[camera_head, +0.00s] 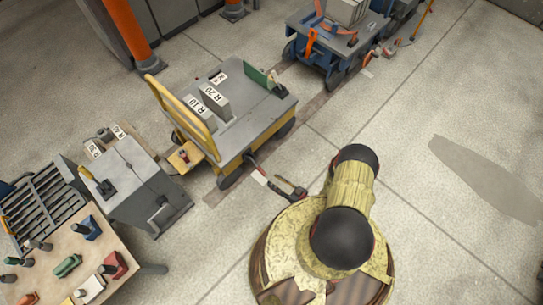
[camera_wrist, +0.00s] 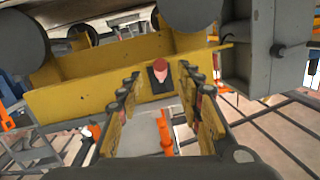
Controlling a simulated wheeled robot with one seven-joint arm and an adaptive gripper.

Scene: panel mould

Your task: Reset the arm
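In the wrist view my gripper (camera_wrist: 160,88) has its two yellow fingers spread apart, with nothing seen held between them. A yellow panel (camera_wrist: 75,95) lies beyond the fingertips. On it a dark square with a reddish knob (camera_wrist: 160,72) shows between the fingertips; I cannot tell how far off it is. In the head view my yellow arm with black joints rises at the lower middle, and my gripper does not show there.
In the head view a grey cart with a yellow rail (camera_head: 185,115) carries blocks marked R10 and R20. A grey unit (camera_head: 145,185), a wooden-topped table with small coloured items (camera_head: 48,240) and a blue cart (camera_head: 335,50) stand around. The floor at right is clear.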

